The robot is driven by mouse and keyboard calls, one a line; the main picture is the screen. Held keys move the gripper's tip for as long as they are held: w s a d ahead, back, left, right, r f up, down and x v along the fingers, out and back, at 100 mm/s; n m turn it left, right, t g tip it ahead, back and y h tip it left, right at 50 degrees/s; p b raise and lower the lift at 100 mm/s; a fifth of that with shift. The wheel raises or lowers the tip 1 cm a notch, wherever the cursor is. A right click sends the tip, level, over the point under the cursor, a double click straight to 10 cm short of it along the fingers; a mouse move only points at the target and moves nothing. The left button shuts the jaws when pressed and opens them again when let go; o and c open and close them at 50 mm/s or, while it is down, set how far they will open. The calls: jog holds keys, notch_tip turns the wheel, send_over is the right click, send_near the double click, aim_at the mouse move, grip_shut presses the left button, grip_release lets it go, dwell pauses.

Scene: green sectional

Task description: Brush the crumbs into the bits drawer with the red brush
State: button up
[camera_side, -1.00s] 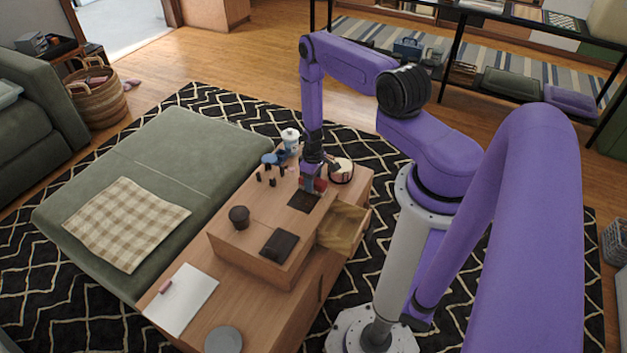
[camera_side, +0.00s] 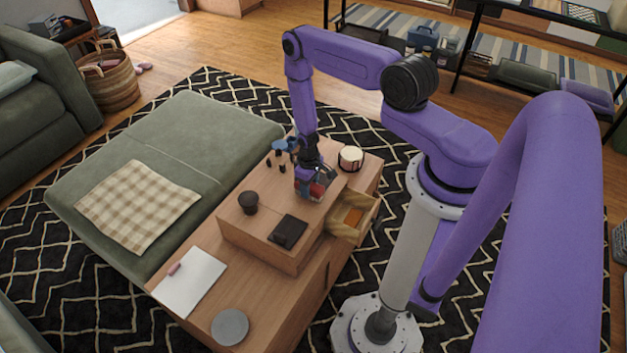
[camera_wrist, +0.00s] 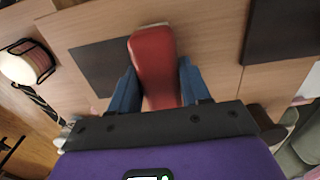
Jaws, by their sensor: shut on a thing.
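The red brush (camera_wrist: 153,55) is held between the blue fingers of my gripper (camera_wrist: 158,80) in the wrist view. In the side view my gripper (camera_side: 311,187) is low over the raised wooden box top, with the red of the brush (camera_side: 317,190) at its lower end. A dark flat square (camera_wrist: 103,65) lies beside the brush in the wrist view; in the side view my gripper covers its place. The bits drawer (camera_side: 366,222) stands open at the box's right side, with an orange-brown patch inside. I cannot make out any crumbs.
A dark cup (camera_side: 248,202) and a black flat case (camera_side: 288,231) stand on the box top. A white-topped drum (camera_side: 350,158) and small dark pieces (camera_side: 276,162) are behind my gripper. White paper (camera_side: 190,281) and a grey disc (camera_side: 230,326) lie on the lower top.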

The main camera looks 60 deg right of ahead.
jog(key=shift+w+a, duration=0.2)
jog(key=shift+w, duration=0.4)
jog(key=shift+s+d, duration=0.1)
jog(key=shift+d, duration=5.35)
jog(key=shift+a, duration=5.4)
jog(key=shift+r, duration=4.2)
